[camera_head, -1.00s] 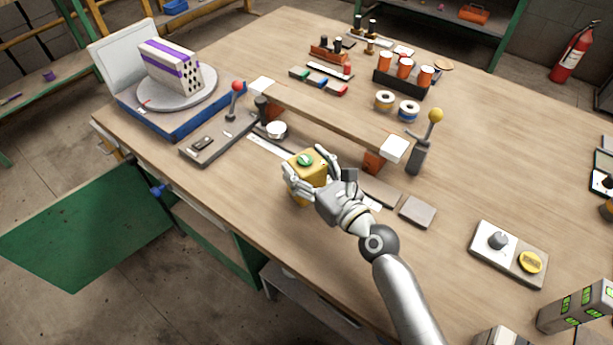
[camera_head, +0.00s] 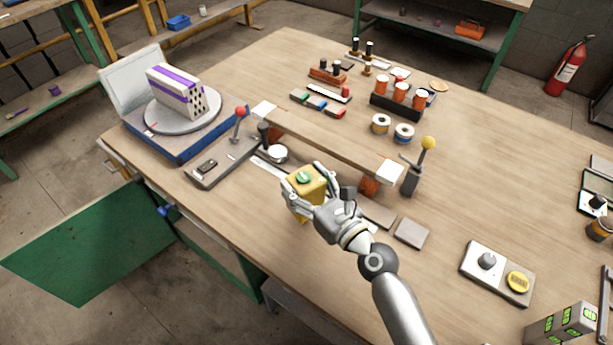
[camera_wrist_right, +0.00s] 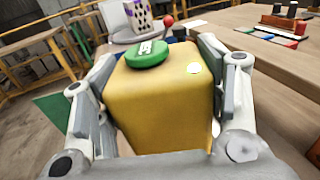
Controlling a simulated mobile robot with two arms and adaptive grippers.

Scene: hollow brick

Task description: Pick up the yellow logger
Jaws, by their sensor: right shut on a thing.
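The yellow logger (camera_head: 310,182) is a yellow box with a round green button on top. My right gripper (camera_head: 304,187) is shut on it, with one finger on each side. In the right wrist view the logger (camera_wrist_right: 165,95) fills the space between the fingers of the gripper (camera_wrist_right: 160,100), its green button at the top. The logger appears upright near the front edge of the table (camera_head: 480,180); I cannot tell how far it is above the surface. My left gripper does not show.
A wooden plank (camera_head: 330,143) on orange bricks stands just behind the logger. A yellow-knobbed lever (camera_head: 415,170) is to its right, a red-knobbed lever (camera_head: 239,125) to its left. A control panel (camera_head: 497,272) lies at right. A hollow brick (camera_head: 176,90) sits on a turntable.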

